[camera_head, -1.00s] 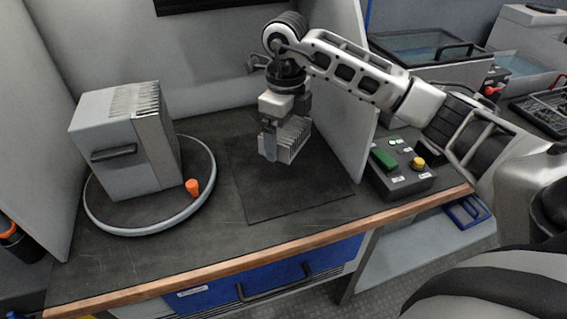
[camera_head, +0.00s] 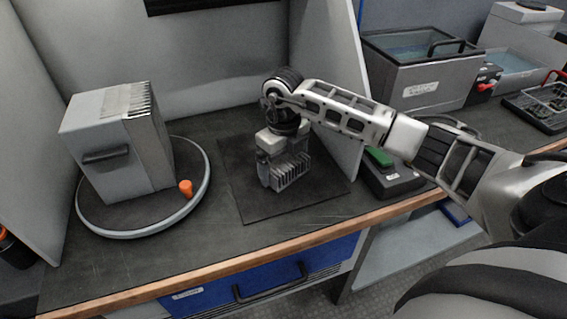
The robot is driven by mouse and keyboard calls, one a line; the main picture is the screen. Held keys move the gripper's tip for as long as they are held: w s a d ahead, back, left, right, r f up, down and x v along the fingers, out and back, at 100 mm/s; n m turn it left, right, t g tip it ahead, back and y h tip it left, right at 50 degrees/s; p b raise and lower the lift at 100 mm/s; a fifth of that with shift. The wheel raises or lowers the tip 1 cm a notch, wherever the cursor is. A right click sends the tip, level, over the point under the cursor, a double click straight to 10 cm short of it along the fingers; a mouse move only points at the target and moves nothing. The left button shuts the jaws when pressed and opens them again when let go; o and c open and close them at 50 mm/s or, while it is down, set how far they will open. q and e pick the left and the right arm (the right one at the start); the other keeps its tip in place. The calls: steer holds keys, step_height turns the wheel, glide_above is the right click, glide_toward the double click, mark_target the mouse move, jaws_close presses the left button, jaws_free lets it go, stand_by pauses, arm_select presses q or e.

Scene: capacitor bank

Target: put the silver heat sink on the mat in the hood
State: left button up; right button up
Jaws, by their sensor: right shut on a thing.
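The silver heat sink (camera_head: 290,172), a finned block, is at the middle of the dark square mat (camera_head: 262,212) in the hood. My right gripper (camera_head: 272,170) comes down on it from above and is shut on it. The heat sink's underside is at or very near the mat; I cannot tell whether it touches. The gripper hides the heat sink's left and rear parts. My left gripper is not in view.
A grey finned box (camera_head: 118,150) with a black handle stands on a round turntable (camera_head: 90,225) at the left, with an orange knob (camera_head: 186,188). A partition (camera_head: 335,80) and a control box with a green button (camera_head: 379,157) are at the right. Bare worktop lies in front.

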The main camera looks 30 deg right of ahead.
mark_target(284, 160)
steer(key=shift+f, duration=0.15)
steer(key=o, duration=1)
steer(key=shift+c, duration=0.2)
steer(key=shift+r, duration=0.5)
step_height(284, 160, up, 11)
steer(key=shift+r+p, duration=0.2)
steer(key=shift+p, duration=0.1)
